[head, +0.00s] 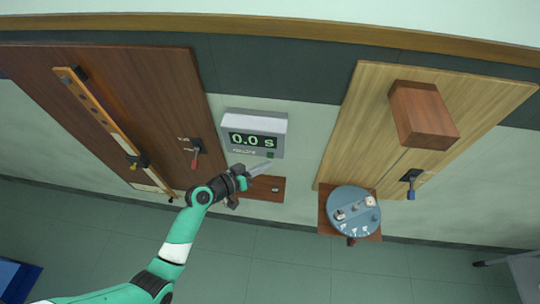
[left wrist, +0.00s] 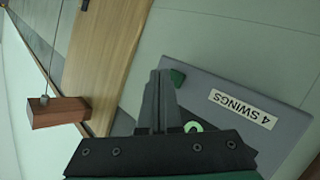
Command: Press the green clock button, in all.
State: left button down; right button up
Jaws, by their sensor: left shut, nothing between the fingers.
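A label on the clock (left wrist: 243,109) reads "4 SWINGS". The fingers and gripper body hide part of the clock front. My right gripper is not in view.
A light board (head: 350,110) with a brown block (head: 420,115) and a blue-handled lever (head: 411,190) is at right. A round blue tray (head: 345,196) holds small weights.

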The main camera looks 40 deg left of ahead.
pick_arm(q)
jog(key=s+d, duration=0.1)
jog(key=s, duration=0.1)
jog(key=s+d+p, duration=0.1)
jog(key=s+d, duration=0.1)
jog(key=shift+p, duration=0.3)
dwell(0.3)
dwell(0.7)
